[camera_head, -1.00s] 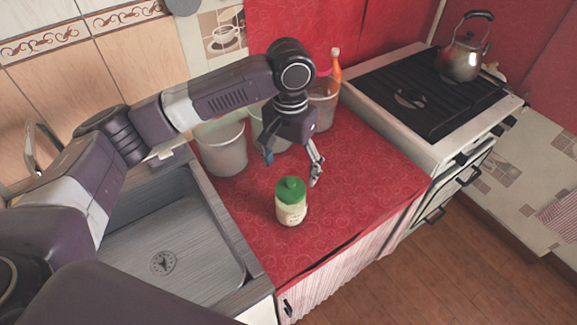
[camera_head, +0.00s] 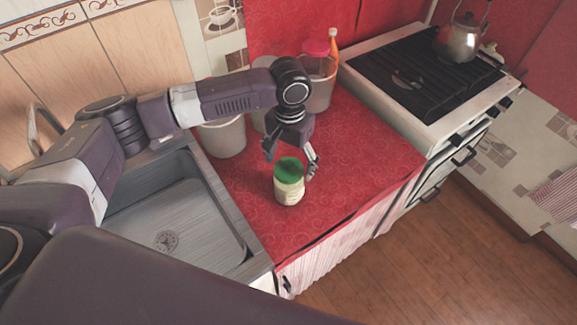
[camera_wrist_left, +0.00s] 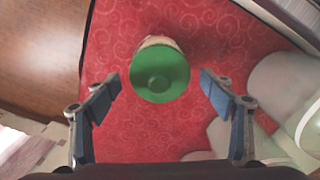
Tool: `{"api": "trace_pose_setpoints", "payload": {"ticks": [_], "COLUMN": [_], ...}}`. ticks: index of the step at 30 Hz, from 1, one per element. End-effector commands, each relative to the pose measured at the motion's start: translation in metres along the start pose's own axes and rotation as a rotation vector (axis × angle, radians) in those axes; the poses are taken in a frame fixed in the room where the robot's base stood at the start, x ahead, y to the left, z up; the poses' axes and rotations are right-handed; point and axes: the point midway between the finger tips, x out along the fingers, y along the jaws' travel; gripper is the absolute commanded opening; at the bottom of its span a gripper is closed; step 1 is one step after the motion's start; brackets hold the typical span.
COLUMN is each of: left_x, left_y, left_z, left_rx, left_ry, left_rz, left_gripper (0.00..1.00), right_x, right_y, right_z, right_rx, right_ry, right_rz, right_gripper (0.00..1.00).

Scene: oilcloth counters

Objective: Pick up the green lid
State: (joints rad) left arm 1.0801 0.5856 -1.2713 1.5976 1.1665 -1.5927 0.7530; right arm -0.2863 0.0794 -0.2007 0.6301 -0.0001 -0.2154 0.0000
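The green lid (camera_head: 289,170) sits on top of a pale jar (camera_head: 289,191) that stands upright on the red counter. My left gripper (camera_head: 290,162) is open, pointing down close over the jar, with a finger to either side of the lid in the picture. In the left wrist view the round green lid (camera_wrist_left: 160,74) with its raised centre lies between the two spread blue fingertips (camera_wrist_left: 160,88), with a gap on each side. The lid hides most of the jar there. My right gripper is not in view.
Translucent bins (camera_head: 222,137) stand behind the gripper, one holding an orange-topped bottle (camera_head: 333,43). A sink (camera_head: 170,215) is on the left, a stove (camera_head: 430,80) with a kettle (camera_head: 461,38) on the right. Red counter (camera_head: 365,165) right of the jar is clear.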

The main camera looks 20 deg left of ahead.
Motion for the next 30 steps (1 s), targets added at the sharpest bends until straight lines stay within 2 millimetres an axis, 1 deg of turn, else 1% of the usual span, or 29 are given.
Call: {"api": "trace_pose_setpoints", "payload": {"ticks": [1, 6, 8, 9, 12, 17, 22, 26, 29, 30], "left_x": [0.000, 0.000, 0.000, 0.000, -0.001, -0.001, -0.011, -0.029, -0.052, -0.062], "left_y": [0.000, 0.000, 0.000, 0.000, 0.000, 0.000, 0.000, 0.000, 0.000, 0.000], "left_z": [0.000, 0.000, 0.000, 0.000, 0.000, 0.000, -0.001, -0.001, -0.002, -0.002], "left_rx": [0.000, 0.000, 0.000, 0.000, -0.001, -0.001, -0.002, -0.001, 0.000, 0.001], "left_ry": [0.000, 0.000, 0.000, 0.000, 0.000, 0.000, 0.001, 0.005, 0.006, 0.006], "left_rz": [0.000, 0.000, 0.000, 0.000, 0.000, 0.000, 0.002, 0.001, 0.002, 0.001], "left_gripper": [0.68, 0.50, 0.43, 0.42, 0.41, 0.41, 0.41, 0.41, 0.41, 0.41], "right_x": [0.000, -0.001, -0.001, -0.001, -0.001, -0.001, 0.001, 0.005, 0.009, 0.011], "right_y": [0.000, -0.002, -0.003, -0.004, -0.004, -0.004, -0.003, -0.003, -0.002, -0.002], "right_z": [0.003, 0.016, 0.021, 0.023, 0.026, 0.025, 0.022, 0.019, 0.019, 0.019], "right_rx": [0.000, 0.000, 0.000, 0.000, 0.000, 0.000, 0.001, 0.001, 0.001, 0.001], "right_ry": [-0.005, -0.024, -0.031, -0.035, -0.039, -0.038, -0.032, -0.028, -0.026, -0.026], "right_rz": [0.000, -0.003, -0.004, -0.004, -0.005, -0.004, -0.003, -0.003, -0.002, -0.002], "right_gripper": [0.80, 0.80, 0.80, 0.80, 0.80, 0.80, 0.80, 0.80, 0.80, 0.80]}}
